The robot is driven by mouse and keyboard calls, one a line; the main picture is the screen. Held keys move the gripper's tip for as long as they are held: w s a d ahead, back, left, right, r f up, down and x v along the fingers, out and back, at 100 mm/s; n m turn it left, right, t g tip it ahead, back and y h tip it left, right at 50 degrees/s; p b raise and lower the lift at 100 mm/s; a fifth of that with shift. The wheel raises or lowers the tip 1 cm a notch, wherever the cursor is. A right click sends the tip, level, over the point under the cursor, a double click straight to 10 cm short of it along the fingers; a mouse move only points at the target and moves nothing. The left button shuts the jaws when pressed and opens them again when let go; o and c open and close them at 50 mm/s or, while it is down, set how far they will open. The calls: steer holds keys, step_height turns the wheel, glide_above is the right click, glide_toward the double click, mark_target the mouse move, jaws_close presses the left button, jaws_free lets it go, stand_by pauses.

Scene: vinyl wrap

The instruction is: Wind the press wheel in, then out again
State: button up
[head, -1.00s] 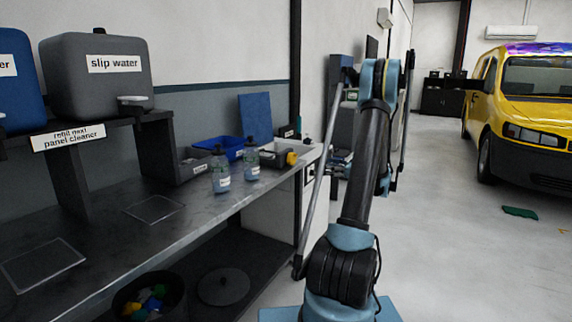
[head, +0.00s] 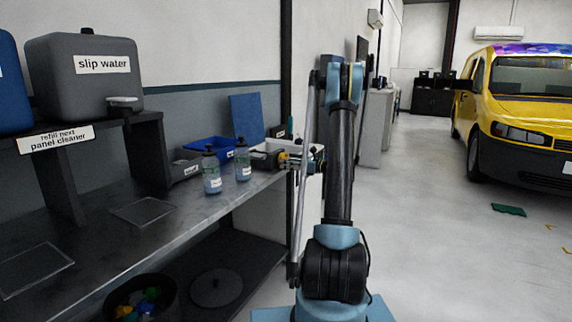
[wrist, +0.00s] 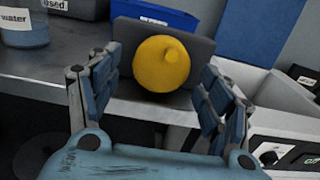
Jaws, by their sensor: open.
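The press wheel is a round yellow knob with a small nub on its face; it fills the middle of the wrist view (wrist: 160,66). In the head view it is a small yellow spot (head: 283,158) on a dark press (head: 265,158) at the bench's far end. My gripper (wrist: 151,102) is open, with one blue-grey finger to the left of the wheel and one to the right. The wheel appears beyond the fingertips, and I see no contact. In the head view my gripper (head: 301,160) is just right of the wheel, partly hidden by my arm.
Two bottles (head: 212,172) (head: 243,160) stand on the grey bench (head: 150,235) left of the press. A blue bin (head: 210,148) and a blue panel (head: 246,118) are behind. The floor toward the yellow van (head: 520,120) is mostly open.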

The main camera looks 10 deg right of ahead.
steer(key=shift+x, duration=0.85)
steer(key=c, duration=1)
steer(key=shift+n, duration=0.8)
steer(key=shift+c, duration=0.2)
steer(key=o, duration=1)
steer(key=shift+o, duration=0.2)
